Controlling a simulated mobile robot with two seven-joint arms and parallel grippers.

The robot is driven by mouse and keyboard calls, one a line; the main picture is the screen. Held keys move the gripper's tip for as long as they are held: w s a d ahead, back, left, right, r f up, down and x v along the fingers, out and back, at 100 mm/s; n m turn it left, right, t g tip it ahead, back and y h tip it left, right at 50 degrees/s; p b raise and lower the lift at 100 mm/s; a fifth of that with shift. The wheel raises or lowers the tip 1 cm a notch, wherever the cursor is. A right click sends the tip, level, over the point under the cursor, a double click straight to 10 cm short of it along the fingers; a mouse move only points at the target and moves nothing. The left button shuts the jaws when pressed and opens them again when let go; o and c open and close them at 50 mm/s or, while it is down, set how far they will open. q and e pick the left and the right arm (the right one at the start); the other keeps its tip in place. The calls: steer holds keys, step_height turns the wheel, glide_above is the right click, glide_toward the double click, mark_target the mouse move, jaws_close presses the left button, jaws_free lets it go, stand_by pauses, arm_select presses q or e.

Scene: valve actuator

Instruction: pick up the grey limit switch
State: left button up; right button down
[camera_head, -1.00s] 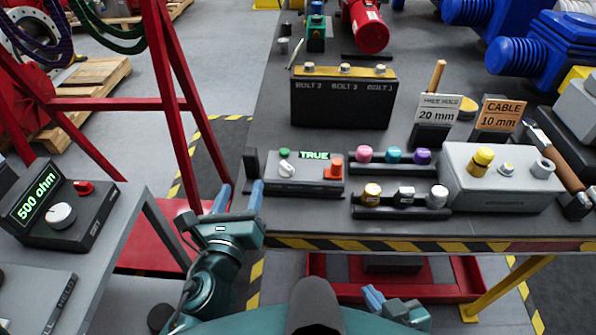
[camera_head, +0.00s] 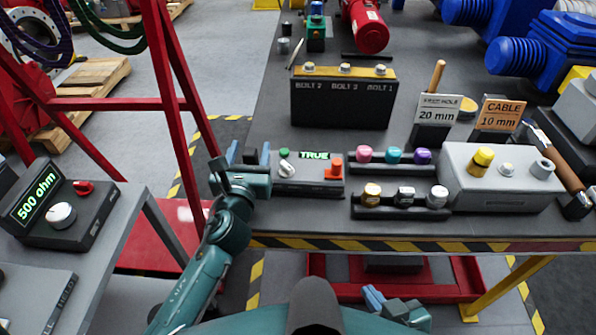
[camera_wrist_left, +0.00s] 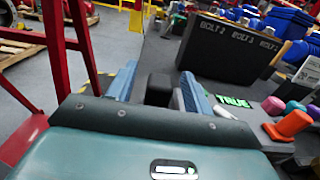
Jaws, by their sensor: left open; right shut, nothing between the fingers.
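No label marks the limit switch. A small dark grey block (camera_head: 250,151) stands upright at the table's left edge, beside the box with the green TRUE display; I cannot be sure it is the limit switch. My left gripper (camera_head: 248,154) is open, with its blue fingers on either side of this block. In the left wrist view the dark block (camera_wrist_left: 158,88) shows between the two fingers (camera_wrist_left: 153,84); its lower part is hidden, and I cannot tell whether they touch it. My right gripper (camera_head: 374,296) is shut and empty, low in front of the table.
The TRUE box (camera_head: 309,183) is just right of the left gripper. Behind stands the black bolt rack (camera_head: 342,103). Coloured knobs on dark holders and a grey box (camera_head: 500,188) fill the right front. A red frame (camera_head: 180,90) stands left. Bare tabletop (camera_head: 255,118) lies behind the left gripper.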

arm_select(q)
steer(key=shift+w+d, duration=0.1)
steer(key=shift+w, duration=0.9)
jaws_close()
steer(key=shift+r, duration=0.1)
